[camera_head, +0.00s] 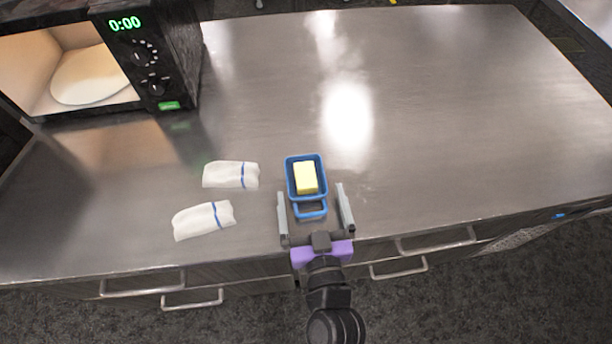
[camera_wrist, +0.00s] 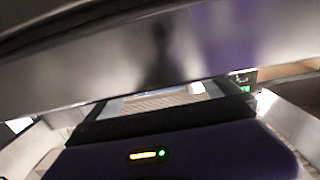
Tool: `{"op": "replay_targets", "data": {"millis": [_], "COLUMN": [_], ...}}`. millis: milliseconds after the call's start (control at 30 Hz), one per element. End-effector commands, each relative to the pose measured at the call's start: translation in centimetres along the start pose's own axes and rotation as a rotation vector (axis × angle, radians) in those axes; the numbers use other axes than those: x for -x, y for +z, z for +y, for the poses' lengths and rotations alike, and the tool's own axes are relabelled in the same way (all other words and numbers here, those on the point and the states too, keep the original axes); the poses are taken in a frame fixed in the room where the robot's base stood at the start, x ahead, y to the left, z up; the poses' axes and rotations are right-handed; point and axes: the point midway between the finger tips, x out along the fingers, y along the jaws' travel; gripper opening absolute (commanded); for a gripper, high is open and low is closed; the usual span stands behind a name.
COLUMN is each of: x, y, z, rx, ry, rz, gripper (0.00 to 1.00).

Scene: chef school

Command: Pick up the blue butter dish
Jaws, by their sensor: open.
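The blue butter dish (camera_head: 291,178) is a small rectangular tray with a loop handle (camera_head: 310,213) at its near end. A yellow block of butter (camera_head: 305,177) lies in it. The dish rests on the steel counter near the front edge. My gripper (camera_head: 314,190) is open in the head view, its two grey fingers pointing away from me. The fingers lie on either side of the handle, with a gap on each side.
Two folded white cloths with blue stripes, a far one (camera_head: 222,175) and a near one (camera_head: 196,221), lie left of the dish. A black microwave (camera_head: 165,50) stands open at the back left. The counter (camera_head: 450,120) is clear to the right. Drawer handles (camera_head: 142,284) jut from the front.

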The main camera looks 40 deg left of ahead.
Motion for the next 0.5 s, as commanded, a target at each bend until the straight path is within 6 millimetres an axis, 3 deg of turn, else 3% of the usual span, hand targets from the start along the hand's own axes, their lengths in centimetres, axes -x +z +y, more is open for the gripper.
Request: {"op": "replay_targets", "data": {"millis": [300,500], "x": [-4.0,-4.5], "y": [-0.4,-0.2], "z": [-0.4,-0.3], "rx": [0.002,0.000], "ry": [0.000,0.001], "rz": [0.002,0.001], "gripper": [1.00,1.00]}}
